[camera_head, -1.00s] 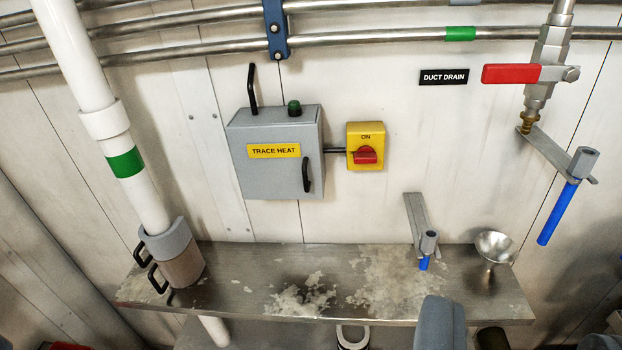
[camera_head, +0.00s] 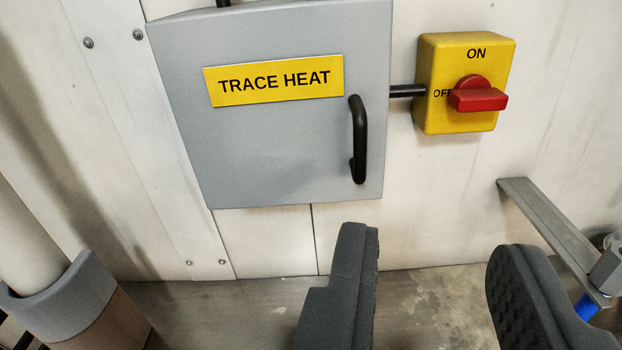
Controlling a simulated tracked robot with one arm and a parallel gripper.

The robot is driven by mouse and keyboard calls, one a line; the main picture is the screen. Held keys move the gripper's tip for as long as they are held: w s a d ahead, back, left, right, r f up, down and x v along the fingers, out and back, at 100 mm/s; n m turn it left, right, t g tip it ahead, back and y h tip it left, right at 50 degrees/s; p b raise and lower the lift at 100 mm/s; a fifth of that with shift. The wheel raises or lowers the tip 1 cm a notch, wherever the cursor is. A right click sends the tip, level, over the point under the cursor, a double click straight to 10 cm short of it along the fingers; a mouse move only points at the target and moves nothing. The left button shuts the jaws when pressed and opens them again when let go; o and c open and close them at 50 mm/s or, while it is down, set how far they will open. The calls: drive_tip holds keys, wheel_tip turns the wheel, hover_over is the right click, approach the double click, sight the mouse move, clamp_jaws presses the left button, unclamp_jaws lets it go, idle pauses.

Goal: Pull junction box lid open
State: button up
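The junction box is the grey box on the wall, with its lid (camera_head: 265,150) shut and a yellow "TRACE HEAT" label (camera_head: 275,81) on it. A black vertical handle (camera_head: 358,140) sits near the lid's right edge. My gripper (camera_head: 425,270) shows at the bottom of the view, its two dark padded fingers spread wide with nothing between them.
A yellow switch box (camera_head: 430,110) with a red knob is right of the junction box, joined by a short dark conduit. A metal bracket (camera_head: 550,225) with a blue-ended part is at right. A metal shelf (camera_head: 240,310) runs below. A white pipe in a grey collar (camera_head: 70,305) stands at lower left.

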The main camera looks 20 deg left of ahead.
sight(360, 150)
wheel_tip(360, 150, down, 4)
drive_tip(key=a+n+t+p, duration=0.1)
drive_tip(key=a+p, duration=0.2)
drive_tip(key=shift+y, duration=0.4)
drive_tip(key=shift+w+a+r+p, duration=0.15)
drive_tip(key=shift+w+p, duration=0.35)
drive_tip(key=shift+w, duration=1.7)
drive_tip(key=shift+w+a+f+p, duration=0.1)
drive_tip(key=shift+w+p, duration=0.4)
drive_tip(key=shift+w, duration=1.7)
drive_tip(key=shift+w+a+r+p, duration=0.15)
drive_tip(key=shift+w+p, duration=0.35)
drive_tip(key=shift+w, duration=1.7)
drive_tip(key=shift+f, duration=0.1)
